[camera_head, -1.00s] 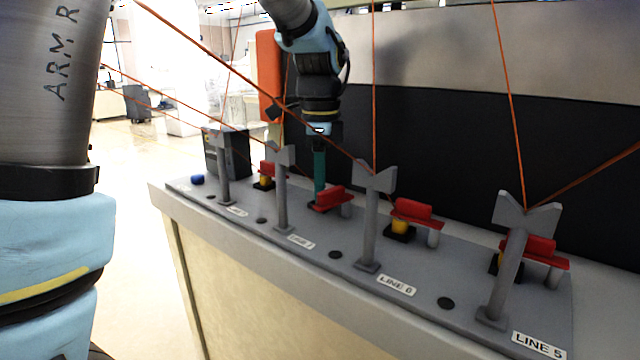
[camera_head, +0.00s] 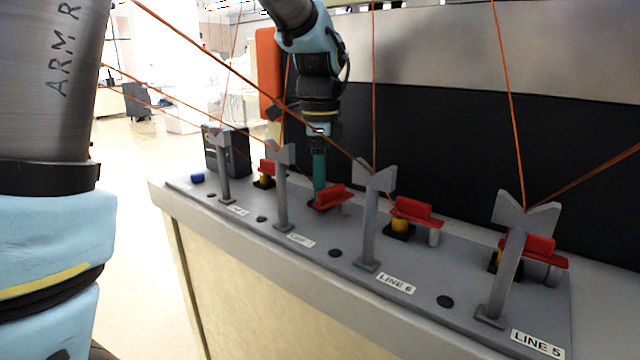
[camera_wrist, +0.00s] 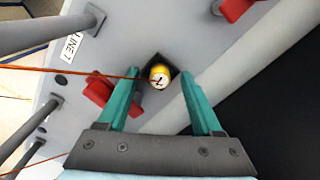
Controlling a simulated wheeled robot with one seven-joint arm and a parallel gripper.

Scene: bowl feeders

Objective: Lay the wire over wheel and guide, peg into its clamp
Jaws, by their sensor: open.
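My gripper (camera_wrist: 160,95) is open, its teal fingers on either side of a yellow peg (camera_wrist: 159,77) and apart from it. The peg stands in a black square clamp seat (camera_wrist: 176,72) at the LINE 7 station. An orange wire (camera_wrist: 75,72) runs left from the peg in the wrist view. The clamp's red lever (camera_wrist: 98,92) is beside the left finger; it also shows in the head view (camera_head: 332,197). In the head view my gripper (camera_head: 319,178) points down behind the LINE 7 forked guide post (camera_head: 282,190). My fingers hide the peg there. I cannot make out a wheel.
Other forked posts with orange wires stand along the grey bench (camera_head: 350,250), including LINE 6 (camera_head: 370,215) and LINE 5 (camera_head: 508,260). Their red levers and yellow pegs are behind them. A dark box (camera_head: 235,152) and a blue button (camera_head: 197,178) are at the far left end.

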